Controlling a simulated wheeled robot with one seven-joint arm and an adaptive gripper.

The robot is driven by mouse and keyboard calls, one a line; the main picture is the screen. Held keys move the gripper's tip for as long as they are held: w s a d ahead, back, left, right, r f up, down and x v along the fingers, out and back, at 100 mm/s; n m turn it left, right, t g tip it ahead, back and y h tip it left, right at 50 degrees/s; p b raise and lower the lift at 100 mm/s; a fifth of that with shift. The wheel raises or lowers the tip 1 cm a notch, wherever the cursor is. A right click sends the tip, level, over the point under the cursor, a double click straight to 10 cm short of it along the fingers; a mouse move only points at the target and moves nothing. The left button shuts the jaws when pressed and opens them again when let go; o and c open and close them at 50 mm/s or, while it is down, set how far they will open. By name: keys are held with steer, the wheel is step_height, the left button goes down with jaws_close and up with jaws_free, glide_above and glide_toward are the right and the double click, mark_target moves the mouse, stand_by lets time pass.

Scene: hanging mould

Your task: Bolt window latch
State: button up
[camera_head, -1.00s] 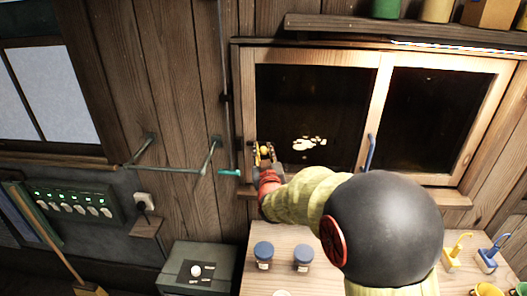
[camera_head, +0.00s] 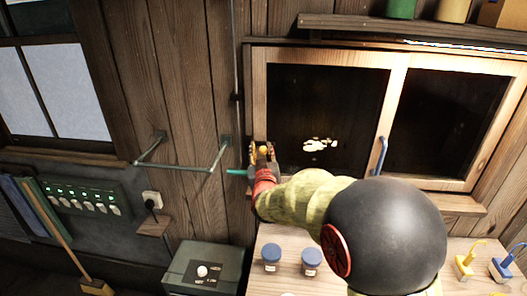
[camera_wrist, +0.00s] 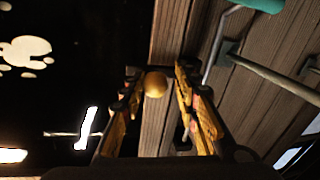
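The window (camera_head: 393,110) has a light wooden frame and dark panes. A round golden knob (camera_wrist: 155,85) shows in the wrist view in front of the wooden strip at the frame's edge; I take it for the latch's knob. It also shows in the head view (camera_head: 264,151) at the frame's left side. My gripper (camera_head: 262,146) is there, with yellow fingers on both sides of the knob. In the wrist view the fingers of my gripper (camera_wrist: 158,72) are apart. A gap shows on the knob's right; its left side is close to the other finger, and contact cannot be told. The latch body is hidden.
A teal handle (camera_head: 237,171) on a rod is close left of my gripper. A metal wall bracket (camera_head: 182,165) juts out further left. A blue handle (camera_head: 381,155) is on the window's middle post. Blue-lidded jars (camera_head: 271,252) stand on the table below.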

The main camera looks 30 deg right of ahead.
stand_by(0.4)
steer(key=v, duration=1.2)
